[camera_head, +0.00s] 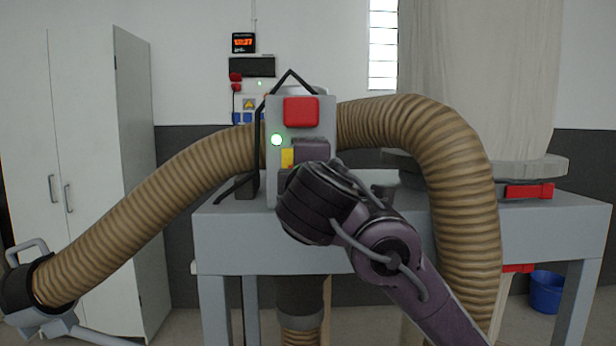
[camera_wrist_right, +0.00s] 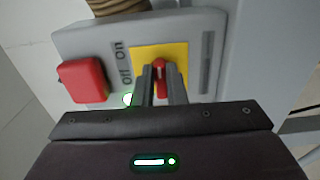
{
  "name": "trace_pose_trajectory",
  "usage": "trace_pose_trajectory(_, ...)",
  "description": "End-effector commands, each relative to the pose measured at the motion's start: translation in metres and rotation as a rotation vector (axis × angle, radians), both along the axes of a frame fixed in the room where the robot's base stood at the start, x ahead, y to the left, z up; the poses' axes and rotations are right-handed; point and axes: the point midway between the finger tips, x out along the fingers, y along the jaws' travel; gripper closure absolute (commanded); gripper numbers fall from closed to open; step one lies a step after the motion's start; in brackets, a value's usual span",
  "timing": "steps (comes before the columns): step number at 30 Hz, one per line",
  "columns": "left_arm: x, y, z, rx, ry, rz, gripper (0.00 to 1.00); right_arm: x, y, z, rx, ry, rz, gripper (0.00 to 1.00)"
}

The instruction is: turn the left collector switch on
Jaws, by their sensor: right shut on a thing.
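The switch box (camera_head: 301,103) stands on the grey machine in the head view, with a yellow plate (camera_head: 287,158) partly behind my right gripper. In the right wrist view, a red switch knob (camera_wrist_right: 160,66) sits on the yellow plate (camera_wrist_right: 143,53), beside the words "On" and "Off". My right gripper (camera_wrist_right: 161,84) is shut on this knob, one finger on each side. The knob lies roughly vertical in this view; its exact setting is hard to tell. A green lamp (camera_head: 277,140) on the box is lit. My left gripper is not in view.
A red button (camera_head: 301,111) is above the switch; it also shows in the right wrist view (camera_wrist_right: 83,80). Thick brown hoses (camera_head: 160,210) curve to both sides. A grey cabinet (camera_head: 85,180) stands left, a blue bucket (camera_head: 546,291) low right.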

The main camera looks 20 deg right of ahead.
Motion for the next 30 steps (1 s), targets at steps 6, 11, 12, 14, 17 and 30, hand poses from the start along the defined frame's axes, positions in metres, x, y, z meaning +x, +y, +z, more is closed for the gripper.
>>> trace_pose_trajectory(6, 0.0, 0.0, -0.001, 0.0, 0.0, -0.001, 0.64, 0.0, 0.0, -0.002, 0.006, 0.003, -0.002, 1.0)
trace_pose_trajectory(11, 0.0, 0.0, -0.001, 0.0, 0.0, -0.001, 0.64, 0.0, 0.0, -0.003, 0.006, 0.003, -0.002, 1.0)
trace_pose_trajectory(12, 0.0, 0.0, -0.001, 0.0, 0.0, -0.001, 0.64, 0.0, 0.0, -0.003, 0.005, 0.004, -0.002, 0.87)
trace_pose_trajectory(14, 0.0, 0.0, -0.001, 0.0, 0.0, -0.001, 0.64, 0.0, 0.0, -0.002, 0.005, 0.004, -0.002, 0.79)
trace_pose_trajectory(17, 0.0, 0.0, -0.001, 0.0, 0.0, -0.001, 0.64, 0.0, 0.0, -0.002, 0.005, 0.003, -0.001, 0.66)
trace_pose_trajectory(30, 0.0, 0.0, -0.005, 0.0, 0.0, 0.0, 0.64, -0.016, 0.006, -0.002, 0.008, -0.002, 0.004, 0.66)
